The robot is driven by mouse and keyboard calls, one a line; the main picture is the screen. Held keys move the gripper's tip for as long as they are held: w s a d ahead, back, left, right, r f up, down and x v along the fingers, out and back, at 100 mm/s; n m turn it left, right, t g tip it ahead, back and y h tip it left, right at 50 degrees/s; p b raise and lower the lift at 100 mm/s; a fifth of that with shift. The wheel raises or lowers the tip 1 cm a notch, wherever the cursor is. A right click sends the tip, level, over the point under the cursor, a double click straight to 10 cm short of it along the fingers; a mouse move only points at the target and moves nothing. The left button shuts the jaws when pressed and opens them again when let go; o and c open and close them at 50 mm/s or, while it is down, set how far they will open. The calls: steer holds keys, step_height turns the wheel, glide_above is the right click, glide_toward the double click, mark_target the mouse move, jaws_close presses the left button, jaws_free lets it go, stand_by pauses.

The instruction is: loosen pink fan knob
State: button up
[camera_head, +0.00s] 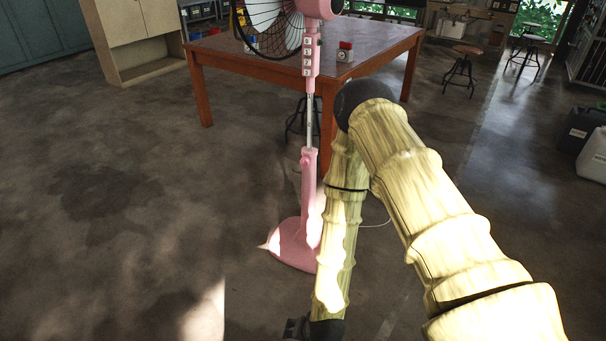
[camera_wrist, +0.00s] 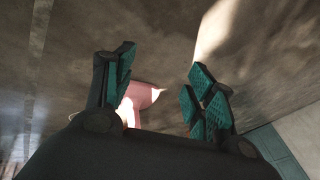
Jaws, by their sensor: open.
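A pink stand fan (camera_head: 309,185) stands on the floor in the head view, its head cut off by the top edge. A thin silver rod joins its button panel to the lower pink tube. A pink collar (camera_head: 309,158) sits where the rod meets the tube; I cannot make out the knob clearly. My gripper (camera_wrist: 159,80) is open and empty in the wrist view, its teal-padded fingers wide apart. Part of the fan's pink base (camera_wrist: 143,97) shows beyond and between the fingers, apart from them. In the head view my arm hides part of the base's right side.
A reddish wooden table (camera_head: 372,50) stands behind the fan, with a small red-topped item (camera_head: 344,52) on it. A stool (camera_head: 462,68) stands to the right. A dark case (camera_head: 580,130) and a white container (camera_head: 593,156) lie at the right edge. The floor at left is clear.

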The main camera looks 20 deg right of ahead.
steer(key=w+a+f+m+t+b, duration=0.25)
steer(key=w+b, duration=0.25)
steer(key=w, duration=0.4)
steer(key=w+a+f+m+t+b, duration=0.2)
steer(key=w+a+m+b, duration=0.15)
steer(key=w, duration=0.45)
steer(key=w+r+m+t+h+b, duration=0.25)
steer(key=w+m+b, duration=0.55)
steer(key=w, duration=0.4)
steer(key=w+r+m+t+h+b, duration=0.1)
steer(key=w+r+m+t+b, duration=0.35)
steer(key=w+b, duration=0.65)
steer(key=m+g+h+b, duration=0.3)
steer(key=m+h+b, duration=0.7)
steer(key=m+b, duration=0.75)
glide_toward(304, 163)
steer(key=m+p, duration=0.2)
steer(key=p, duration=0.1)
steer(key=shift+x, duration=4.45)
steer(key=shift+w, duration=0.15)
steer(key=shift+w+d, duration=0.15)
steer(key=shift+w, duration=0.05)
